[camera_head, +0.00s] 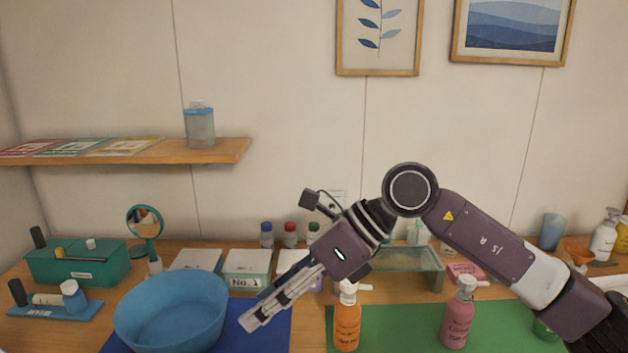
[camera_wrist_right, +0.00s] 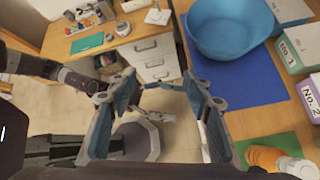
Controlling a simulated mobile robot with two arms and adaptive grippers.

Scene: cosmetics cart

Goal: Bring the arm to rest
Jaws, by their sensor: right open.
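My right arm comes in from the right in the head view. Its gripper (camera_head: 266,312) hangs above the blue mat (camera_head: 262,335), to the right of the blue bowl (camera_head: 172,312). In the right wrist view the gripper (camera_wrist_right: 160,115) is open, with its two fingers wide apart and nothing between them. The bowl stands beyond the fingers at the upper right there. My left gripper does not show in the head view.
An orange pump bottle (camera_head: 347,318) and a pink pump bottle (camera_head: 458,315) stand on the green mat (camera_head: 405,325). White boxes (camera_head: 247,265) stand behind the bowl. A teal box (camera_head: 80,265) and a round mirror (camera_head: 145,222) are at the left. A wall shelf (camera_head: 190,151) holds a jar.

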